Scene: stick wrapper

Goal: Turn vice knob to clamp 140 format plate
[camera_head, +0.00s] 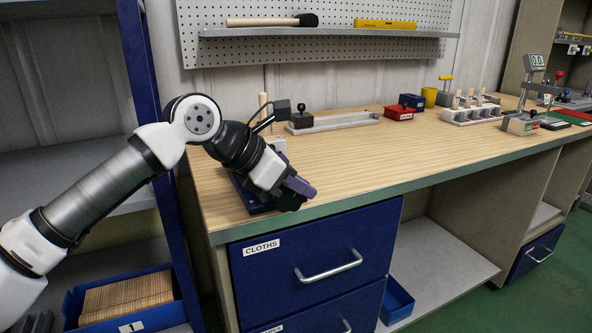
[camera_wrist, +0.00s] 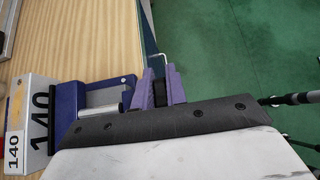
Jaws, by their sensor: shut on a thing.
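The blue vice (camera_head: 258,205) stands at the near left corner of the workbench, mostly hidden behind my arm. In the wrist view the vice (camera_wrist: 68,100) shows its blue body and a silver rod. The format plate (camera_wrist: 40,105), white with "140" on it, sits upright at the vice's left side; I cannot tell how tightly it is held. My gripper (camera_head: 299,190) is at the bench's front edge. In the wrist view its purple fingers (camera_wrist: 161,88) are shut on the black vice knob (camera_wrist: 160,95), which is partly hidden between them.
The bench top (camera_head: 340,160) is clear right of my gripper. A metal rail fixture (camera_head: 335,123), a red box (camera_head: 399,113) and a rack (camera_head: 470,113) stand farther back. A drawer labelled CLOTHS (camera_head: 315,250) is below the edge. A blue shelf post (camera_head: 140,60) is close to my arm.

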